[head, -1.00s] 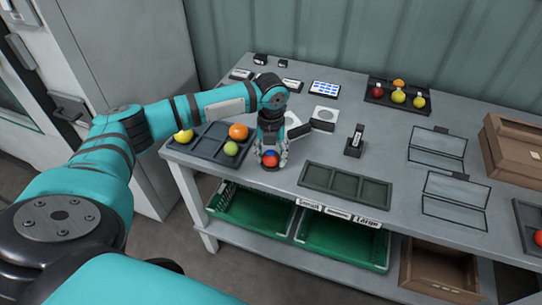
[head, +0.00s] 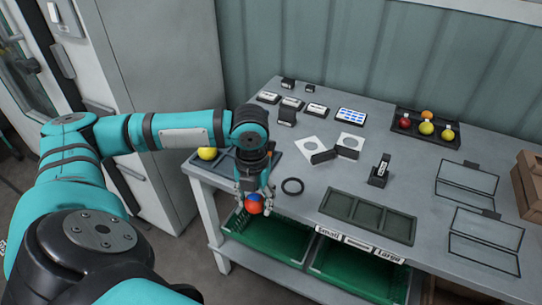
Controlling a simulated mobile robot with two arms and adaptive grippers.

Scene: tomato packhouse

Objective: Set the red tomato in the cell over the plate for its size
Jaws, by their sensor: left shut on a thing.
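My left gripper (head: 256,205) points down and is shut on the red tomato (head: 254,204), which has a blue patch beside it. It holds the tomato at the table's front edge, in front of the black ring (head: 292,186). The dark three-cell tray (head: 401,229) lies to the right, and its cells look empty. Plates line the table edge below it: Small (head: 328,232) at left, a middle one too small to read (head: 358,244), and Large (head: 389,256) at right. My right gripper is out of view.
A tray with a yellow fruit (head: 207,153) is partly hidden behind my left arm. White plates with round holes (head: 313,141) and a black upright stand (head: 380,172) are behind the tray. Wire frames (head: 485,240) lie at right. Green crates (head: 262,240) sit below.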

